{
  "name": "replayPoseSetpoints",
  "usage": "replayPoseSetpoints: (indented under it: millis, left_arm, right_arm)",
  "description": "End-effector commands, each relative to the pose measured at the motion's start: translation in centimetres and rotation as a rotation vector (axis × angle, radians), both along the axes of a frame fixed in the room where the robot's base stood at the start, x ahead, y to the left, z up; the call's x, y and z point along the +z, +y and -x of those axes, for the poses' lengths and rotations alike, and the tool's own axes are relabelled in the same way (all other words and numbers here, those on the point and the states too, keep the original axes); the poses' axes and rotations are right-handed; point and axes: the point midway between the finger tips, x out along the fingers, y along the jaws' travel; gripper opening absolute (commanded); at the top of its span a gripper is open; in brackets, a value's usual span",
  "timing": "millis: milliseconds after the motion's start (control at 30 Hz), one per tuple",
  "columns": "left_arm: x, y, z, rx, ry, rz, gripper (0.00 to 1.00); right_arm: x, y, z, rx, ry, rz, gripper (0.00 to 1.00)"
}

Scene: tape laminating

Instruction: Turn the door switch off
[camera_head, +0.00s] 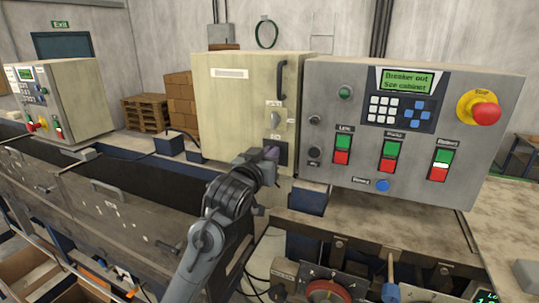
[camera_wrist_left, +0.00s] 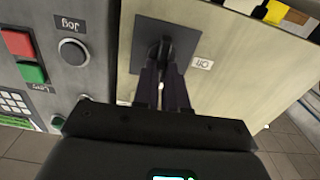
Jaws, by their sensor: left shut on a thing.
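The door switch is a dark knob on a square black plate on the cream cabinet's front. Its plate shows in the head view (camera_head: 284,148) and, larger, in the left wrist view (camera_wrist_left: 183,34). A small label like "On" (camera_wrist_left: 203,63) is beside the plate. My left gripper (camera_head: 268,155) is at the switch, its arm coming up from below. In the left wrist view its dark fingers (camera_wrist_left: 161,70) are shut on the knob, which they partly hide. My right gripper is not in view.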

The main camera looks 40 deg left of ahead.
Motion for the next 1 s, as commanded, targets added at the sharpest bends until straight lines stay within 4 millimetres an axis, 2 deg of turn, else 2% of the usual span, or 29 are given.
replayPoseSetpoints:
  millis: [267, 600, 1000]
  left_arm:
    - [0.0, 0.1, 0.0, -0.002, -0.051, 0.178, 0.00]
    - [-0.2, 0.5, 0.1, -0.001, -0.142, 0.484, 0.00]
    - [-0.6, 0.8, 0.2, -0.001, -0.251, 0.850, 0.00]
  right_arm:
    - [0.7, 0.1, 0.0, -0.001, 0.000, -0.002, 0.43]
    - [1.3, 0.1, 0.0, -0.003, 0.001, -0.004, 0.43]
    - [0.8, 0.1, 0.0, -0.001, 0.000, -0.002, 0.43]
